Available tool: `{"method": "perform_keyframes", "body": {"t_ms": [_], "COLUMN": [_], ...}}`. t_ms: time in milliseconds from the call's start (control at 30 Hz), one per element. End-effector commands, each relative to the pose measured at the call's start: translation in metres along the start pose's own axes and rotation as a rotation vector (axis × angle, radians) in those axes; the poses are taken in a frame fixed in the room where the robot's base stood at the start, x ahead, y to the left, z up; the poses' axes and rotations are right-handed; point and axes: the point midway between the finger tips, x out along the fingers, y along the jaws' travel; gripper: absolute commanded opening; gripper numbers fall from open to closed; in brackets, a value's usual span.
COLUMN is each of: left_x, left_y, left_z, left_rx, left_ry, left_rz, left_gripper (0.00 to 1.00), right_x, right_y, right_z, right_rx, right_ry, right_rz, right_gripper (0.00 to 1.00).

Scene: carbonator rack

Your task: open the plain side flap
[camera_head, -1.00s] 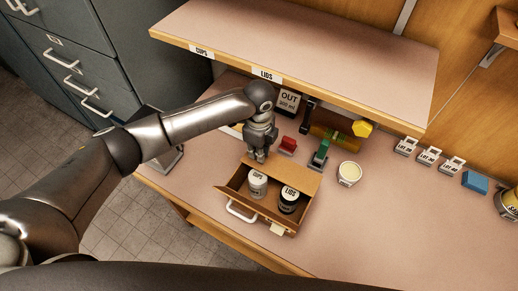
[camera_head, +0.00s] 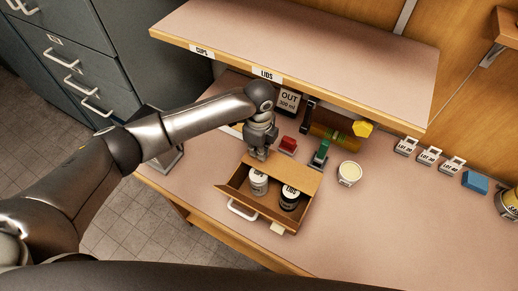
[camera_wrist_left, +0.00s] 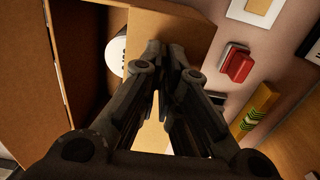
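In the left wrist view, a plain brown panel (camera_wrist_left: 190,28) lies just beyond my fingers. My left gripper (camera_head: 257,155) points down at the left end of the back flap. In the left wrist view my left gripper (camera_wrist_left: 167,50) has its fingertips close together, nearly meeting, and no held object shows between them. Contact with the flap is unclear. My right gripper is not in view.
A red block (camera_head: 288,144), a green-topped item (camera_head: 320,153) and a pale cup (camera_head: 349,173) stand behind and right of the box. A shelf (camera_head: 330,45) overhangs the bench above my left gripper. The bench at right front is clear.

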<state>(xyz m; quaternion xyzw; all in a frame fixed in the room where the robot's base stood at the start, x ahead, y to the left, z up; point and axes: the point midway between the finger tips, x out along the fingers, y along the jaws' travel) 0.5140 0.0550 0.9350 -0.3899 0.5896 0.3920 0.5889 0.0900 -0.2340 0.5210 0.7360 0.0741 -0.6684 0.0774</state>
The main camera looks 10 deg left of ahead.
Motion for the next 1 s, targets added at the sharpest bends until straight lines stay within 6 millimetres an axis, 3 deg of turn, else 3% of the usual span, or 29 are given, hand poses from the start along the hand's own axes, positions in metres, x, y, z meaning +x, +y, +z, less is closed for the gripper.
{"method": "perform_keyframes", "body": {"t_ms": [700, 733, 867, 1000], "left_x": [-0.0013, -0.0013, -0.001, -0.0006], "left_y": [-0.0012, -0.0012, -0.0009, -0.0005], "left_z": [0.0, 0.0, -0.0001, -0.0001], "left_rx": [-0.001, -0.001, -0.001, 0.0], "left_ry": [0.001, 0.001, 0.0, 0.0], "left_rz": [-0.004, -0.004, -0.003, -0.001], "left_gripper": [0.0, 0.09, 0.25, 0.28], "right_x": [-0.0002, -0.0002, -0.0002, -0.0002], "right_y": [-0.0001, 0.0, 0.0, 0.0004], "right_z": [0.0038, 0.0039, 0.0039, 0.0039], "right_rx": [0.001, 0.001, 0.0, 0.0], "right_ry": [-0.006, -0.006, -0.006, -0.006], "right_rz": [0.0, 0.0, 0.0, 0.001], "right_gripper": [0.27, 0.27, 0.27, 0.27]}}
